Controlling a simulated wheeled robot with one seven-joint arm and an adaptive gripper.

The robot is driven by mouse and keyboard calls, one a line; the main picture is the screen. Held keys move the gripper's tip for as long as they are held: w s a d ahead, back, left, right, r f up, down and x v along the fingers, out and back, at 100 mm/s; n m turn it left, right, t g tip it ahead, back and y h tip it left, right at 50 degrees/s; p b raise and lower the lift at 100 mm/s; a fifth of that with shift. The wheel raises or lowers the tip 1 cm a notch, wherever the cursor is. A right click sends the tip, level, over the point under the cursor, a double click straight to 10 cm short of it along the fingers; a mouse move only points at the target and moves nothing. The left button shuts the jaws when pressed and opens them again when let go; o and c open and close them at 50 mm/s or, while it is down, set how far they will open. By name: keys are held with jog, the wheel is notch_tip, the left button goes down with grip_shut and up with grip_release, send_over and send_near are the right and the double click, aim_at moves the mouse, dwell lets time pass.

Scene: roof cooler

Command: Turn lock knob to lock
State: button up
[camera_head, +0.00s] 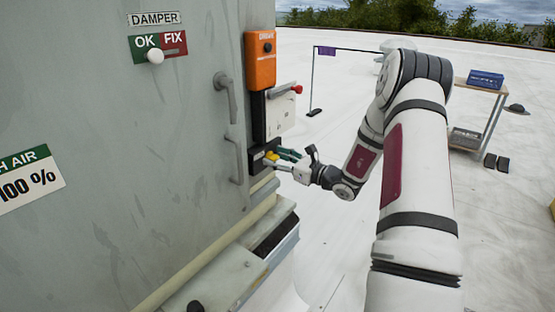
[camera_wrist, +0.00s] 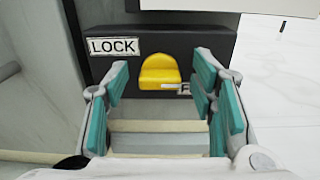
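The yellow lock knob (camera_wrist: 160,72) sits on a dark box (camera_wrist: 205,45) with a white LOCK label (camera_wrist: 114,47) to its left. A second label, mostly hidden by my right finger, lies low to the right of the knob. My gripper (camera_wrist: 165,100) is open, its teal-padded fingers apart on either side of the knob and nearer the camera; no contact shows. In the head view the knob (camera_head: 271,156) is small, at the panel's lower edge, with my gripper (camera_head: 283,158) right beside it.
An orange device (camera_head: 261,60) and a plate with a red knob (camera_head: 296,89) are above the lock box. A grey door handle (camera_head: 232,125) is to the left. A ledge (camera_head: 235,262) juts out below. Open white roof lies right, with a table (camera_head: 478,88) farther back.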

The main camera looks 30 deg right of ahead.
jog(key=c, duration=1)
jog(key=shift+n, duration=0.3)
jog(key=n+b, duration=0.4)
jog(key=shift+a+f, duration=0.1)
jog(key=shift+f, duration=0.1)
jog(key=n+b, duration=0.5)
jog(key=shift+f, duration=0.15)
jog(key=n+b, duration=0.4)
jog(key=b, duration=0.3)
jog(key=n+b, duration=0.4)
jog(key=b, duration=0.3)
jog(key=shift+s+a+f+b, duration=0.1)
jog(key=shift+a+b, duration=0.05)
jog(key=shift+b, duration=0.15)
jog(key=shift+n+b, duration=0.3)
jog(key=shift+b, duration=0.1)
